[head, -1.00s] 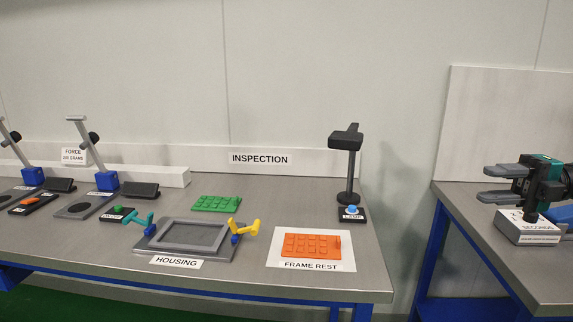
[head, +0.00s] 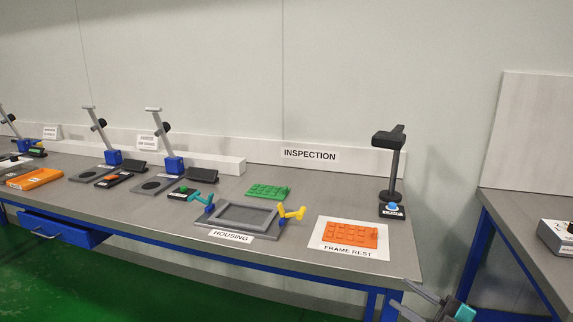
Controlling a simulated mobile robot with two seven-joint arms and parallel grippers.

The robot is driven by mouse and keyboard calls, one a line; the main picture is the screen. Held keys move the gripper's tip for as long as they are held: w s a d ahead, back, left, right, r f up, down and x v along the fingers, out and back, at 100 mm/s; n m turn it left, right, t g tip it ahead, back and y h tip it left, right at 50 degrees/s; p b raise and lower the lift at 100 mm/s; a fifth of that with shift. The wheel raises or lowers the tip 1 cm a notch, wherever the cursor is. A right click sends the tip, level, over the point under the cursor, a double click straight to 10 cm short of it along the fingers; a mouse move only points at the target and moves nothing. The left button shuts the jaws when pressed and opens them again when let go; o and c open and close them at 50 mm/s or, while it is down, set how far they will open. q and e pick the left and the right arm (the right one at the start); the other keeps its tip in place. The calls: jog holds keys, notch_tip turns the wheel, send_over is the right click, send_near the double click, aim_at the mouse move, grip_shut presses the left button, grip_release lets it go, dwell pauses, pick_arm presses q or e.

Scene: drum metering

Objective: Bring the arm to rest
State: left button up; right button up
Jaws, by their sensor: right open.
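My right gripper (head: 424,303) is at the bottom edge of the head view, right of centre. Its grey fingers are apart with nothing seen between them, and the picture edge cuts it off. It is low, in front of the bench's right front corner. My left gripper is not in view.
The long bench (head: 300,255) holds a grey housing fixture (head: 210,222), a green plate (head: 268,190), an orange plate (head: 350,234) on the frame rest mat (head: 322,246), and a lamp (head: 392,165). A drawer (head: 62,232) stands out. A second bench (head: 520,225) is at right.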

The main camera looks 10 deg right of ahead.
jog(key=s+a+f+m+g+h, duration=0.2)
jog(key=s+a+f+m+h, duration=0.3)
jog(key=s+a+f+m, duration=0.1)
jog(key=s+a+f+m+g+h+p, duration=0.1)
jog(key=s+a+f+m+g+h, duration=0.1)
jog(key=s+a+f+m+h, duration=0.4)
jog(key=s+a+f+m, duration=0.1)
jog(key=s+f+m, duration=0.2)
jog(key=s+f, duration=0.1)
jog(key=shift+s+f+m+g, duration=0.2)
jog(key=shift+s+m+g, duration=0.1)
jog(key=shift+s, duration=0.5)
jog(key=shift+c, duration=0.4)
dwell(0.8)
